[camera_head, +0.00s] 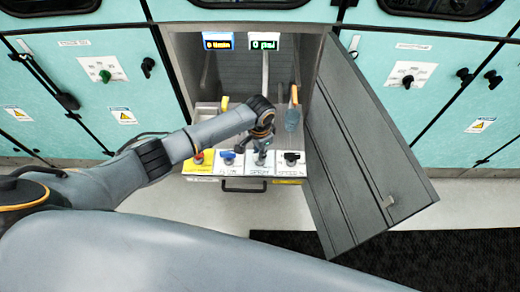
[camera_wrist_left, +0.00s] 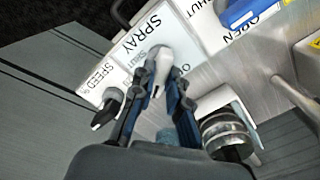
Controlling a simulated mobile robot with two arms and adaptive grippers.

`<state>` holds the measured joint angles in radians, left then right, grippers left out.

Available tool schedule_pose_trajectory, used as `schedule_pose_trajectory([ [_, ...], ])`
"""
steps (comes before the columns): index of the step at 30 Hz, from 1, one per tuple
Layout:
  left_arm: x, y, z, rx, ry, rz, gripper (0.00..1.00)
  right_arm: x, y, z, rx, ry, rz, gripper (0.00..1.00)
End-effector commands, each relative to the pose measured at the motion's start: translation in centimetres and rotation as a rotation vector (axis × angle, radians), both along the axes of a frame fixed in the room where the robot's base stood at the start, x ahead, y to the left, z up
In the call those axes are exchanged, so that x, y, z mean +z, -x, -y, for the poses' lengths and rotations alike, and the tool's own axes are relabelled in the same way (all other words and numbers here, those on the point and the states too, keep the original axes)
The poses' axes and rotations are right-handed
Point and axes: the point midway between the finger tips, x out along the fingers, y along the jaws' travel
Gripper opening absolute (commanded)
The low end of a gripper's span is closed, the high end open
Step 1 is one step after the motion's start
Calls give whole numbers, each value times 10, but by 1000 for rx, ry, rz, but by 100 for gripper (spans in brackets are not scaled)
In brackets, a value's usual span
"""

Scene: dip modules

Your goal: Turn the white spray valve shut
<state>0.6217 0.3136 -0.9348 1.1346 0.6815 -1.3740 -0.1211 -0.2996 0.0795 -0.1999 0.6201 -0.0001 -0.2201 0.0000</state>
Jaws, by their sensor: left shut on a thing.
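The white spray valve (camera_wrist_left: 158,60) shows in the left wrist view as a pale rounded handle on a white plate marked SPRAY. My left gripper (camera_wrist_left: 158,82) has its two fingers closed on either side of the handle. In the head view my left gripper (camera_head: 263,146) reaches down over the front panel, onto the spray valve (camera_head: 262,159). The fingers hide part of the handle and some of the lettering on the plate. My right gripper is not in view.
A black speed knob (camera_head: 291,157) sits just right of the spray valve and a blue handle (camera_head: 227,157) just left. A red valve (camera_head: 199,157) is farther left. A metal cylinder (camera_wrist_left: 226,133) stands close to my fingers. The open cabinet door (camera_head: 350,150) stands at right.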

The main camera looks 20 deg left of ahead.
Motion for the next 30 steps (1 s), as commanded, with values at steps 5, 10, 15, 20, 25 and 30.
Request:
schedule_pose_trajectory([
  [5,0,1,0,-165,0,-1,0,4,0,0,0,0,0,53],
  [10,0,1,0,-309,0,-1,0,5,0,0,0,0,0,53],
  [15,0,1,0,-425,0,-1,0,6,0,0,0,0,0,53],
  [20,0,1,0,-502,0,-1,0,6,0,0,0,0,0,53],
  [25,0,0,0,-551,0,-1,0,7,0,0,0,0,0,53],
  [30,0,0,0,-572,1,-1,0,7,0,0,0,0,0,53],
])
